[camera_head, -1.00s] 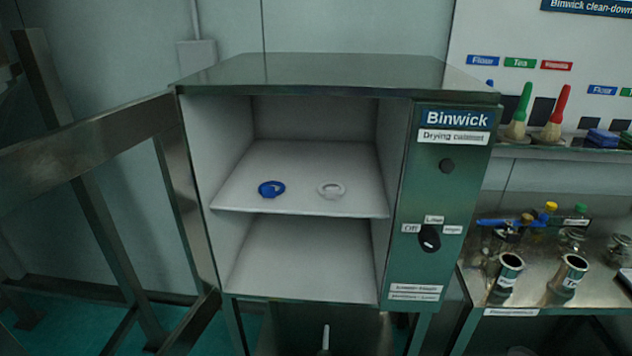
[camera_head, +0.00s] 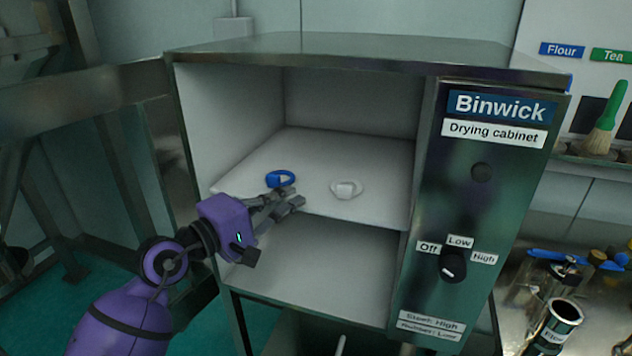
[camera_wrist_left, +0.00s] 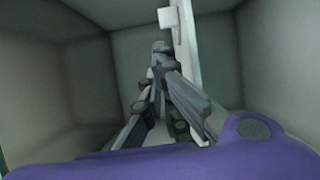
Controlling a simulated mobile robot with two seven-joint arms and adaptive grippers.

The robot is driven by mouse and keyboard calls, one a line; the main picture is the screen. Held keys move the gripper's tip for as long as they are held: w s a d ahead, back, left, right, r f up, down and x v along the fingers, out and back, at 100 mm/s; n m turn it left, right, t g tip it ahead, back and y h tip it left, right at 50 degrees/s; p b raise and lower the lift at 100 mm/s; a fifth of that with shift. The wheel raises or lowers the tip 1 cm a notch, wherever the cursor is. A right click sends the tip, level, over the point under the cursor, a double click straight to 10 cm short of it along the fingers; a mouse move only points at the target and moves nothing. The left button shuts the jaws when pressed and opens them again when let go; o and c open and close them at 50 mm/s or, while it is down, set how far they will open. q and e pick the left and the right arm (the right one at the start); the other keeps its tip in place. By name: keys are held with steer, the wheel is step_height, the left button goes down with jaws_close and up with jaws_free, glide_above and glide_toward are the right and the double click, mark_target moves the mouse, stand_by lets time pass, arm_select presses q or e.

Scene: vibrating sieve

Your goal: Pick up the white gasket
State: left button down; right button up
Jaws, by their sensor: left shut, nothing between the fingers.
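The white gasket (camera_head: 346,189) lies on the upper shelf of the drying cabinet, right of the middle and near the front. A blue gasket (camera_head: 280,178) lies on the same shelf to its left. My left gripper (camera_head: 291,203) is at the front edge of the shelf, just in front of the blue gasket and left of the white one. It is shut and empty, apart from the white gasket. The left wrist view shows its fingers (camera_wrist_left: 161,50) together, and I cannot make out either gasket there. My right gripper is not in view.
The shelf (camera_head: 330,150) divides the open drying cabinet (camera_head: 340,48) into two compartments, with walls on both sides. A dial panel (camera_head: 480,200) forms its right front. A metal frame (camera_head: 85,90) stands at the left. Another bench with a metal cup (camera_head: 560,318) is at the right.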

mark_target(317, 192)
arm_select(q)
steer(key=shift+m, duration=0.3)
steer(key=p+x, duration=0.1)
steer(key=x, duration=0.8)
steer(key=shift+w, duration=0.15)
steer(key=shift+w+d+f+p, duration=0.1)
steer(key=shift+w+d+p, duration=0.05)
steer(key=shift+w+p, duration=0.15)
steer(key=shift+f, duration=0.15)
